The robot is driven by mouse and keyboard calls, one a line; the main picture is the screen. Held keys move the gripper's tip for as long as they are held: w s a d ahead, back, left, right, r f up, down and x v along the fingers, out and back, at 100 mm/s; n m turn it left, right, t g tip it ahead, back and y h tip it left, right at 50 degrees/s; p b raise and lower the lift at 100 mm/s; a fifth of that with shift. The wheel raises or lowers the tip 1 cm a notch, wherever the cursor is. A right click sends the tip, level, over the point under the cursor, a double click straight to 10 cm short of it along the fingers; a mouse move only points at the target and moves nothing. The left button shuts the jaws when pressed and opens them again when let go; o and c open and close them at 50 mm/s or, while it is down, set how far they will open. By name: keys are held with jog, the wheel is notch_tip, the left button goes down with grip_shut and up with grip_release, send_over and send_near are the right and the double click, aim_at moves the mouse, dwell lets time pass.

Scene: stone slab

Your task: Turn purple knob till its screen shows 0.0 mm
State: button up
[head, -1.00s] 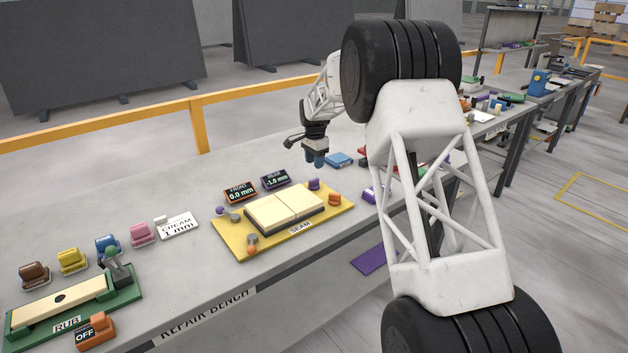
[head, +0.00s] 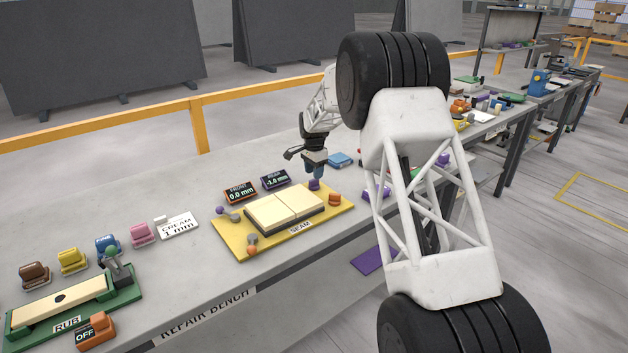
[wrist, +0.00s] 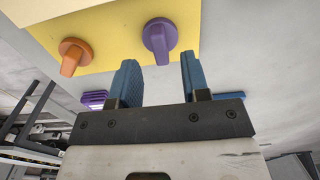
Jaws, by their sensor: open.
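The purple knob (head: 314,185) stands at the back right corner of the yellow seam board (head: 270,250). It also shows in the wrist view (wrist: 159,38), just beyond the fingertips and roughly centred between them. My gripper (head: 316,172) is directly above the knob in the head view. In the wrist view my gripper (wrist: 160,62) has its blue fingers apart with nothing between them. The purple-framed screen (head: 276,179), marked REAR, seems to read -1.0 mm. The orange-framed screen (head: 240,191), marked FRONT, reads 0.0 mm.
An orange knob (head: 334,199) stands in front of the purple one. Cream slabs (head: 285,208) lie mid-board. Another purple knob (head: 220,210) and an orange one (head: 252,250) are at the board's left. A blue block (head: 340,159) lies behind my gripper.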

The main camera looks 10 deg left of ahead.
aim_at(314, 184)
jog(key=shift+f, duration=1.8)
jog(key=shift+c, duration=0.4)
grip_shut()
